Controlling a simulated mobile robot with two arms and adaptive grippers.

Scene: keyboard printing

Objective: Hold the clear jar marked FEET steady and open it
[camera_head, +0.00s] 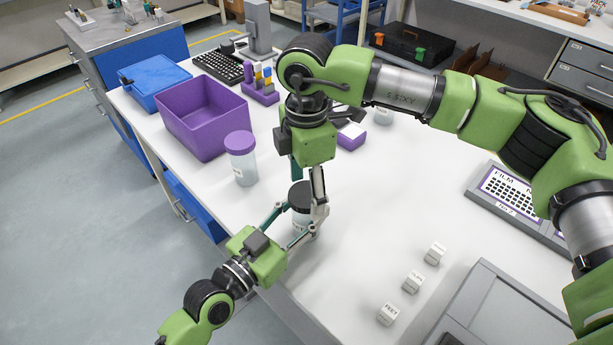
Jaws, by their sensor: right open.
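A clear jar with a black lid (301,196) stands upright near the table's left edge; its marking cannot be read. My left gripper (293,222) comes in low from the left. Its fingers lie on either side of the jar's body and appear closed on it. My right gripper (305,183) points down from above at the lid, open, with a finger on each side of it. Whether its fingers touch the lid cannot be told. The right finger partly hides the jar.
A jar with a purple lid (242,158) stands beside a purple bin (204,117). A blue box (155,82) lies behind. Several small white labelled cubes (413,281) line the front right. A grey tray of keys (512,200) is at right. The table's middle is clear.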

